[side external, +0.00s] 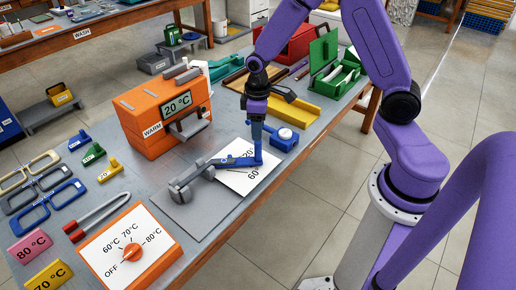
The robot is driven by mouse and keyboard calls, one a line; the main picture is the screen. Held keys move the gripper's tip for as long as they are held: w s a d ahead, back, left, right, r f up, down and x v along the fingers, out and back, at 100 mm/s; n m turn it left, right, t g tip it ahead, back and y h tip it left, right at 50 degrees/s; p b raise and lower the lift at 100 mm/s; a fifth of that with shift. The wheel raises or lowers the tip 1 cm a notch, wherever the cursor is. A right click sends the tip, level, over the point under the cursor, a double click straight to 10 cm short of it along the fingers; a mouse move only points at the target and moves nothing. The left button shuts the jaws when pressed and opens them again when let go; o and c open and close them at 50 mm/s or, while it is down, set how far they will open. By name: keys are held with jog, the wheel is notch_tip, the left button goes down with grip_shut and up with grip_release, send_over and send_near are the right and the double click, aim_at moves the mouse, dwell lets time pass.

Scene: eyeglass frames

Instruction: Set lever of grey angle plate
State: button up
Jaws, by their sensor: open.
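The grey angle plate (178,215) lies flat on the table, with a white card (247,183) at its right. The card shows "60" and a partly hidden "20".
An orange box (165,122) reading 20 °C stands behind the plate. A blue block with a white knob (284,135) is close right of my gripper. An orange dial box (128,252) is at front left. Eyeglass frames (48,207) lie at far left.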

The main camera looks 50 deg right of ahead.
aim_at(258, 148)
notch_tip(258, 148, down, 9)
dwell(0.4)
grip_shut()
